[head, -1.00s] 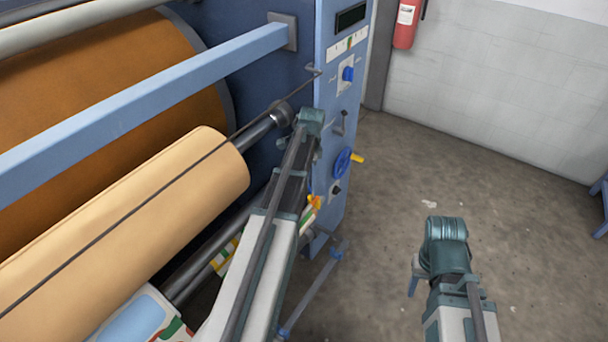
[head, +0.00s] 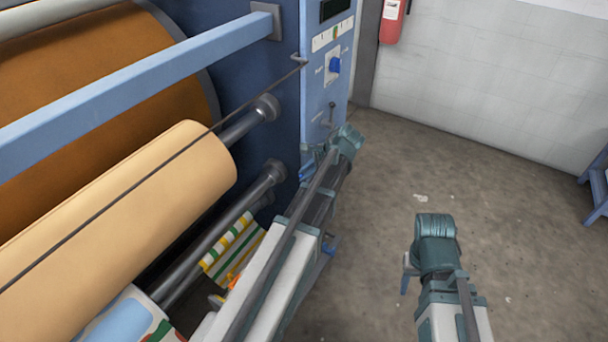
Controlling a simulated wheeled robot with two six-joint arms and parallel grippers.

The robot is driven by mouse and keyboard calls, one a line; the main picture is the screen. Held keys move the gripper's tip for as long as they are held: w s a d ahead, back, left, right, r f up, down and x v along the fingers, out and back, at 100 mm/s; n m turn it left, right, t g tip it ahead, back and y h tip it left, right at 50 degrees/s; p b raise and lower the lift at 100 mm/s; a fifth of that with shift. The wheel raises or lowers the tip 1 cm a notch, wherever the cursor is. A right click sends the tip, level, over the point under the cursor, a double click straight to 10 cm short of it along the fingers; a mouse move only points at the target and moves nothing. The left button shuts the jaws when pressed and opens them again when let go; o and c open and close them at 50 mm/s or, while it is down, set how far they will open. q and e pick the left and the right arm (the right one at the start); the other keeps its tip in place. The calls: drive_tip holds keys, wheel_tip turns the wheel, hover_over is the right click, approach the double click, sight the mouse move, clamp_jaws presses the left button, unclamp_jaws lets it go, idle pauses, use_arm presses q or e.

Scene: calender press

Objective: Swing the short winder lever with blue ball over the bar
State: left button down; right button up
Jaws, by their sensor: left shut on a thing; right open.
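My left gripper (head: 312,163) is at the lower part of the blue end panel (head: 313,97), just beyond the ends of the grey rollers. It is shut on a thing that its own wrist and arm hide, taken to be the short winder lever. I cannot make out the lever's blue ball. The light blue bar (head: 130,83) runs across the machine above the cream roll (head: 120,225). My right gripper (head: 408,272) is open and empty over the bare floor at the right, apart from the machine.
A blue knob (head: 335,65) and a small grey lever (head: 331,113) are on the panel above my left gripper. A thin dark rod (head: 150,170) crosses over the cream roll. A fire extinguisher (head: 392,20) hangs on the back wall. The floor (head: 500,230) at right is clear.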

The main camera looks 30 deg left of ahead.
use_arm(q)
drive_tip(key=shift+s+d, duration=0.1)
drive_tip(key=c, duration=0.8)
unclamp_jaws()
drive_tip(key=shift+p+v, duration=5.7)
drive_tip(key=shift+v, duration=1.15)
